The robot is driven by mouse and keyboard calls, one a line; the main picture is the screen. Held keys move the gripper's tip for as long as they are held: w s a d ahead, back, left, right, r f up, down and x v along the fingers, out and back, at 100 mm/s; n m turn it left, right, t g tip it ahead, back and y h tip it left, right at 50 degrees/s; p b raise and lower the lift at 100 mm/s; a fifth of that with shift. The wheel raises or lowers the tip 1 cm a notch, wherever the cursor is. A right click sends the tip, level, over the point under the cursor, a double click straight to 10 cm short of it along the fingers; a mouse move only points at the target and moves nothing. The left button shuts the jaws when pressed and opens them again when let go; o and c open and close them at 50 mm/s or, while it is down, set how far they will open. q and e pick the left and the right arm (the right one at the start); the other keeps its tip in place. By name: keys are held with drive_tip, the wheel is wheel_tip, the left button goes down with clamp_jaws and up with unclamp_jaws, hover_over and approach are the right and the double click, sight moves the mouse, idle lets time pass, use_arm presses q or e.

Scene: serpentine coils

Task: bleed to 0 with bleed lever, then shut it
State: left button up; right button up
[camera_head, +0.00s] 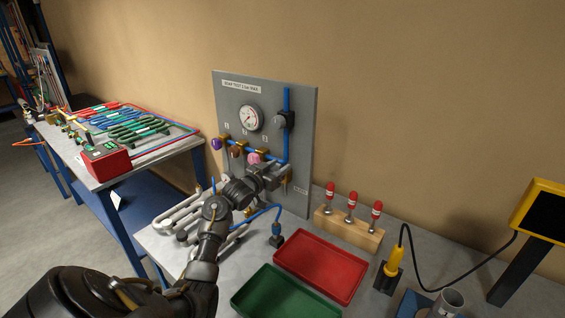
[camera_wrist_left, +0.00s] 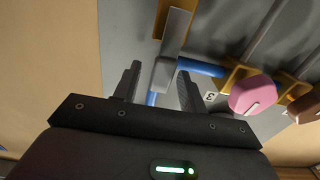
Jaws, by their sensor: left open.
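The grey test panel (camera_head: 300,110) stands upright at the back of the bench. Its round white gauge (camera_head: 249,118) shows a needle too small to read. My left gripper (camera_head: 279,174) is at the panel's lower right and hides part of the fittings there. In the left wrist view the gripper (camera_wrist_left: 158,82) is open. A grey fitting (camera_wrist_left: 163,76) on the blue pipe (camera_wrist_left: 200,67) lies between the fingers, with a flat grey bar (camera_wrist_left: 177,30) running up from it, possibly the bleed lever. I cannot tell whether the fingers touch it. My right gripper is not in view.
A pink knob (camera_head: 254,158), a purple knob (camera_head: 216,143) and a brown knob sit along the panel. A red tray (camera_head: 360,284), a green tray (camera_head: 238,302) and a wooden block (camera_head: 345,233) with red-handled tools stand in front. Metal coils lie left of my arm.

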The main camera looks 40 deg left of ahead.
use_arm(q)
drive_tip(key=shift+w+r, duration=0.15)
drive_tip(key=shift+w, duration=0.6)
drive_tip(key=shift+w+a, duration=0.1)
drive_tip(key=shift+w, duration=0.2)
drive_tip(key=c, duration=0.9)
clamp_jaws()
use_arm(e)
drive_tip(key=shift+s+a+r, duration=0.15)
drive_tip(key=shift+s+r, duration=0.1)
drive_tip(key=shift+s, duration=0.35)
